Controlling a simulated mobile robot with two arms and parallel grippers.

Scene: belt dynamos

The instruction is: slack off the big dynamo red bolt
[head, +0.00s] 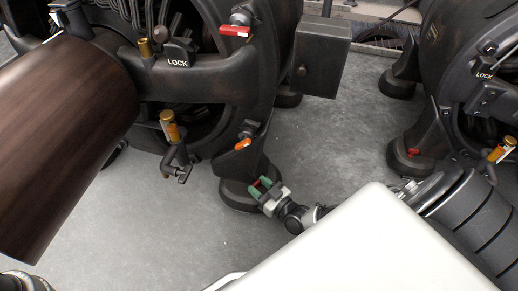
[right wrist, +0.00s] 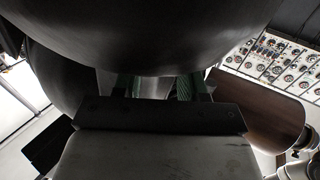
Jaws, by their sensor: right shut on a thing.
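The dynamo (head: 225,90) that my right gripper is at is a large dark machine on the left of the head view. It stands on round feet. The red bolt (head: 265,182) is low at its front foot, and only a bit of red shows between the green fingertips. My right gripper (head: 264,189) is shut on it. In the right wrist view the green finger pads (right wrist: 157,87) reach up under a dark rounded body, and the bolt is hidden there. My left gripper is not in view.
A second dark dynamo (head: 460,70) stands at the right, with a red bolt (head: 413,153) at its foot. A red-handled lever (head: 235,31), an orange-tipped lever (head: 243,144) and a brass-topped fitting (head: 170,128) stick out from the near dynamo. A brown cylinder (head: 65,130) fills the left. Grey floor (head: 330,140) between the dynamos is clear.

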